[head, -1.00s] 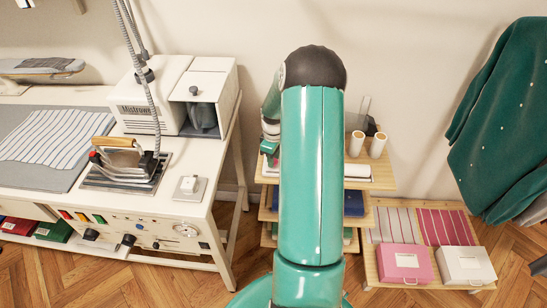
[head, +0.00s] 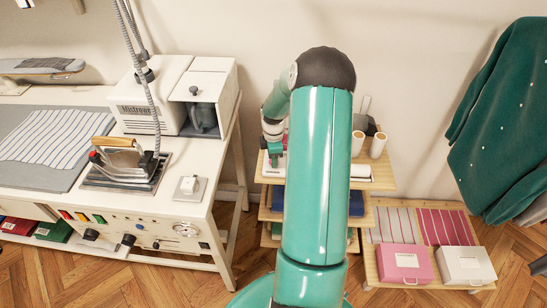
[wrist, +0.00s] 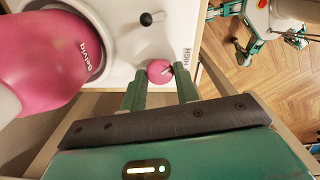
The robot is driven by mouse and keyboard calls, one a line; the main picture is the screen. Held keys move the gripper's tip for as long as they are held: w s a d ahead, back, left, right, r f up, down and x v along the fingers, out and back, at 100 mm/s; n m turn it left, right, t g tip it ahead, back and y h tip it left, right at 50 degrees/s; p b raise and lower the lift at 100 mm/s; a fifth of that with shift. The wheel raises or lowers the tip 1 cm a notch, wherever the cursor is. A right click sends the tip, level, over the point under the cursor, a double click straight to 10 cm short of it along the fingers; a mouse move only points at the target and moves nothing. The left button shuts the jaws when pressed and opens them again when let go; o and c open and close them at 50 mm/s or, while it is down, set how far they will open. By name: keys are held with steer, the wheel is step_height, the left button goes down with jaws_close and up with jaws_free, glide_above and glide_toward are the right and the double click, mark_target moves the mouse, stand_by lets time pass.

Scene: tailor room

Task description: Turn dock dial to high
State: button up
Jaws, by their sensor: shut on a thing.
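The dock dial (wrist: 159,72) is a small round pink knob on a white dock (wrist: 120,48) in the wrist view. A light pointer mark on it points up and right, towards the printed HIGH label (wrist: 187,57). My gripper (wrist: 160,82) has one green finger on each side of the dial and is shut on it. In the head view my gripper (head: 275,160) is small, at the shelf top left of my upper arm. The dial cannot be made out there, and my arm hides part of the shelf.
A pink rounded appliance (wrist: 45,62) sits on the dock, beside a black-knobbed lever (wrist: 147,19). In the head view, the ironing table (head: 150,205) stands left of the wooden shelf (head: 380,182). White rolls (head: 378,146) stand on the shelf. Pink and white boxes (head: 407,263) sit lower right.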

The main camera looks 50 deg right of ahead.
stand_by(0.3)
steer(key=o, duration=1)
steer(key=shift+c, duration=0.2)
step_height(320, 180, up, 14)
